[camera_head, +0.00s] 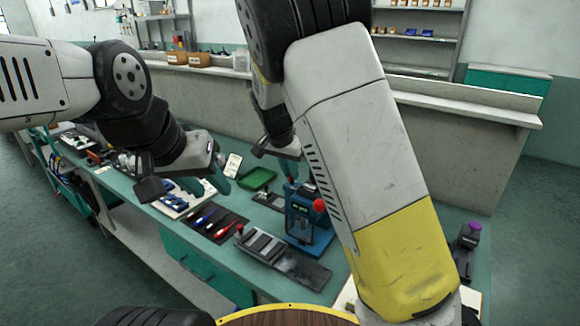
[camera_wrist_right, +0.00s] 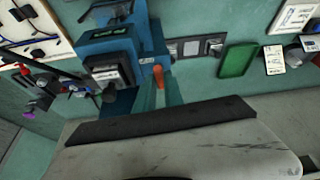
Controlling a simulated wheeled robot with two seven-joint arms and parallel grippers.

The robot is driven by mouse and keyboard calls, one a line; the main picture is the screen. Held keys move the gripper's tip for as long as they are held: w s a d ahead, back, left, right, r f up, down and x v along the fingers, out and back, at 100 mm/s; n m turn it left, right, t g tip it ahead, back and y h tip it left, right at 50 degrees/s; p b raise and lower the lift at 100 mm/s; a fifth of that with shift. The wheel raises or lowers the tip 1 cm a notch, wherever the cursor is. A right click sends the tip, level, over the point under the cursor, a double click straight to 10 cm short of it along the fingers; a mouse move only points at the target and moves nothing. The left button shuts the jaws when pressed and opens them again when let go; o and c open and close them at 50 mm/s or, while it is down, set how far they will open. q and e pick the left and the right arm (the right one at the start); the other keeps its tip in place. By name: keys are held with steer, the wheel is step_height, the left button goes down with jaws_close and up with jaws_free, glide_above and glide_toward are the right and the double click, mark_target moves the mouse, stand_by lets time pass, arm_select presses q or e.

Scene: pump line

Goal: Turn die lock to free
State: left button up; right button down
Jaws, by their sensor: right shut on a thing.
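The blue press (camera_head: 305,215) stands on the teal bench with a red ball knob (camera_head: 320,206) at its side. It also shows at the top of the right wrist view (camera_wrist_right: 110,45). A small orange-red lever (camera_wrist_right: 158,76), apparently the die lock, sticks out at the press. My right gripper (camera_wrist_right: 159,88) is shut on this lever, with a teal finger on each side. In the head view my right arm hides much of the press and the lever. My left gripper (camera_head: 207,183) is open and empty over the bench, left of the press.
A grey fixture (camera_head: 280,257) lies in front of the press. A dark mat with screwdrivers (camera_head: 213,222) lies to its left. A green tray (camera_head: 257,179) stands behind, also in the right wrist view (camera_wrist_right: 237,60). A purple-topped item (camera_head: 470,234) stands at the right.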

steer(key=n, duration=0.1)
steer(key=n+y, duration=0.1)
steer(key=n, duration=0.3)
steer(key=shift+d+t+y, duration=0.3)
steer(key=shift+y, duration=0.1)
steer(key=shift+d+n+y, duration=0.1)
steer(key=shift+n+y, duration=0.7)
steer(key=shift+n, duration=1.2)
steer(key=c, duration=1.4)
jaws_free()
steer(key=shift+c, duration=0.2)
steer(key=v, duration=0.7)
steer(key=shift+r, duration=0.4)
steer(key=shift+s+d, duration=0.1)
